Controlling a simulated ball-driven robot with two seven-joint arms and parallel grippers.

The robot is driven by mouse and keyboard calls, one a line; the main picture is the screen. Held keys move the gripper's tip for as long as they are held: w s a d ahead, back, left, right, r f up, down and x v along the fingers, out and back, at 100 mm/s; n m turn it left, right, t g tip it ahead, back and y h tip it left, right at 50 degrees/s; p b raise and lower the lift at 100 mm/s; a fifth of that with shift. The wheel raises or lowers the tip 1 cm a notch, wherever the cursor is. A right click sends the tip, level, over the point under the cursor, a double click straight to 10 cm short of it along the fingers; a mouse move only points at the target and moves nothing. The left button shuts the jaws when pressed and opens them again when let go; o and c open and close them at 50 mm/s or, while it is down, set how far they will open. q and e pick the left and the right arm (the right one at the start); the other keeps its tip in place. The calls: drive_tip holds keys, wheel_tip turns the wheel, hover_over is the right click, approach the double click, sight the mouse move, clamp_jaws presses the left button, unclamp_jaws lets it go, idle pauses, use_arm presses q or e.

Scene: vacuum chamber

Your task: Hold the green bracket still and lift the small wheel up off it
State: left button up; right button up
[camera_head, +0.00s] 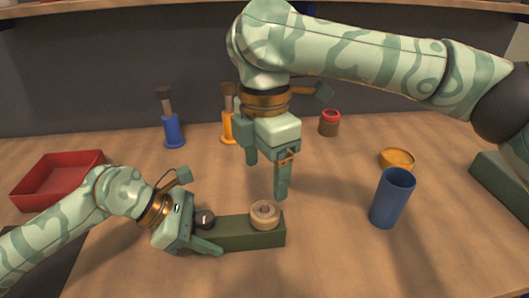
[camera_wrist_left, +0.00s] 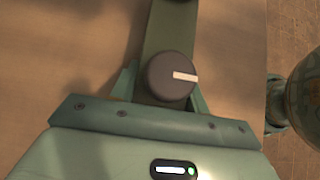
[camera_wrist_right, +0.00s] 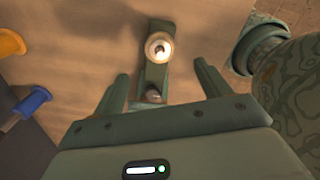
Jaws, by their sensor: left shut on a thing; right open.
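The green bracket (camera_head: 240,234) lies on the table as a long dark green block. A small tan wheel (camera_head: 264,212) sits on its right end; it also shows in the right wrist view (camera_wrist_right: 158,47). A dark round knob with a white mark (camera_wrist_left: 171,76) is on the bracket's left end. My left gripper (camera_head: 207,234) is shut on that left end, with fingers on both sides of the bracket (camera_wrist_left: 172,28). My right gripper (camera_head: 267,176) is open and empty, pointing down above and behind the bracket, apart from the wheel.
A red tray (camera_head: 60,178) is at the left. A blue-based tool (camera_head: 173,131) and an orange-based tool (camera_head: 228,128) stand at the back. A red-topped jar (camera_head: 329,123), an orange dish (camera_head: 397,159) and a blue cup (camera_head: 392,198) are at the right.

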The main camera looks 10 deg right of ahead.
sight(265, 203)
wheel_tip(265, 203, down, 10)
drive_tip(key=shift+r, duration=0.1)
drive_tip(key=c, duration=1.3)
drive_tip(key=shift+r, duration=3.3)
use_arm(q)
drive_tip(key=o, duration=1.1)
use_arm(e)
drive_tip(key=shift+w, duration=0.1)
